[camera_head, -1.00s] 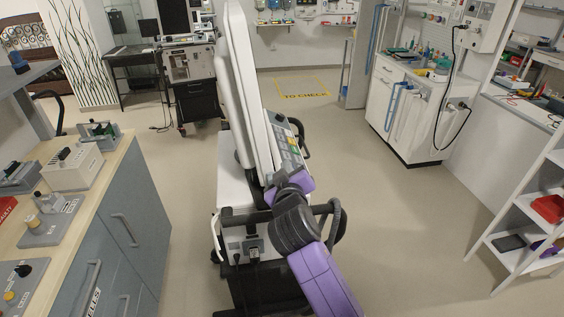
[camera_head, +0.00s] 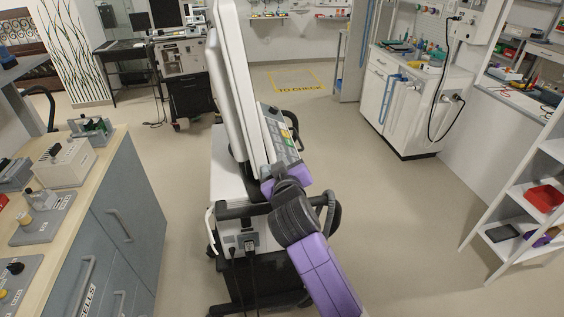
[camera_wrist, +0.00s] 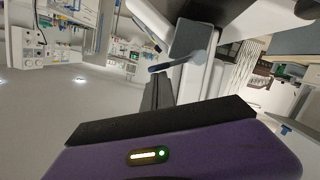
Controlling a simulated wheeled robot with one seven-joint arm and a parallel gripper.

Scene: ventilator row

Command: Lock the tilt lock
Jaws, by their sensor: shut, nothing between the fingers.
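The ventilator (camera_head: 230,180) stands upright in the middle of the head view, its screen panel seen nearly edge-on. In the wrist view a dark grey block (camera_wrist: 192,40) sits on its pale housing, and a thin lever with a dark bluish end (camera_wrist: 160,67) sticks out to the left. This may be the tilt lock; I cannot tell its lock state. My gripper (camera_wrist: 158,88) is shut and empty, its dark fingers just below the lever end. Whether they touch is unclear. In the head view the fingertips are hidden by the ventilator and my purple wrist.
A counter (camera_head: 110,175) with several devices stands left. A white cabinet (camera_head: 405,110) stands at the back right, and a white shelf rack (camera_head: 510,190) with a red bin (camera_head: 545,198) at the right. The floor between ventilator and rack is clear.

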